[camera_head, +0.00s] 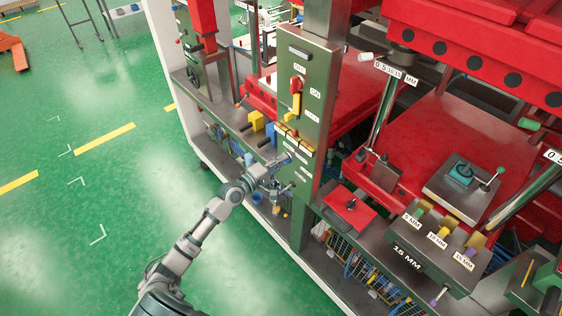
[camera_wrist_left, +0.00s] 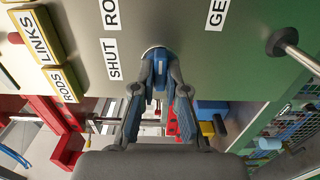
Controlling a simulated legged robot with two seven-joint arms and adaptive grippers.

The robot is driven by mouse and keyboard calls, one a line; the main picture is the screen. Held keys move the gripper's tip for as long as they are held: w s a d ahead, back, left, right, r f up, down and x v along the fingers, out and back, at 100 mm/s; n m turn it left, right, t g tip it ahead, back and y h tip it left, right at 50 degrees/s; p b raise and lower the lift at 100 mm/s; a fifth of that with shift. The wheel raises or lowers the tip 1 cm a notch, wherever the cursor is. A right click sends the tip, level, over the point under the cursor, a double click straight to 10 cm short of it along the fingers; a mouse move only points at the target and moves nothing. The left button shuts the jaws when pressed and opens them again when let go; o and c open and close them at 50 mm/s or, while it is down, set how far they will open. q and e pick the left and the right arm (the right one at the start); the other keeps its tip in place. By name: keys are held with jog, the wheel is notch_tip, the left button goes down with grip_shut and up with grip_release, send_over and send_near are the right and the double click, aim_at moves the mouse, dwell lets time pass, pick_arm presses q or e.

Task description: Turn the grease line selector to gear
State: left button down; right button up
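The grease line selector (camera_wrist_left: 158,66) is a small blue handle on a pale round base in the left wrist view. Labels reading SHUT, RO… and GE… surround it; the last two are cut off by the picture edge. My left gripper (camera_wrist_left: 160,72) has its fingers drawn together around the handle, which they partly hide. In the head view my left gripper (camera_head: 278,172) is at the lower part of the grey-green panel (camera_head: 314,135), where the selector is too small and covered to make out. My right gripper is not in view.
Above the gripper, the panel carries a red and yellow switch (camera_head: 296,90) and yellow-framed plates (camera_head: 293,140). A metal knob (camera_wrist_left: 283,40) sticks out beside the selector. Red press parts (camera_head: 440,140) stand to the right. Green floor (camera_head: 90,200) lies open to the left.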

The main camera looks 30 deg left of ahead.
pick_arm(q)
jog(key=shift+d+f, duration=0.1)
jog(key=shift+f, duration=0.1)
jog(key=shift+m, duration=0.3)
jog(key=shift+s+d+f+m+b, duration=0.1)
jog(key=shift+m+b, duration=0.4)
jog(key=shift+m, duration=0.85)
jog(key=shift+a+f+m+b, duration=0.1)
jog(key=shift+m+b, duration=0.4)
jog(key=shift+m, duration=0.8)
jog(key=shift+s+d+f+m+b, duration=0.1)
jog(key=shift+m+b, duration=0.4)
jog(key=shift+m, duration=0.85)
jog(key=c, duration=1.3)
grip_release()
jog(key=shift+c, duration=0.2)
jog(key=shift+o, duration=0.7)
jog(key=shift+w+r, duration=0.2)
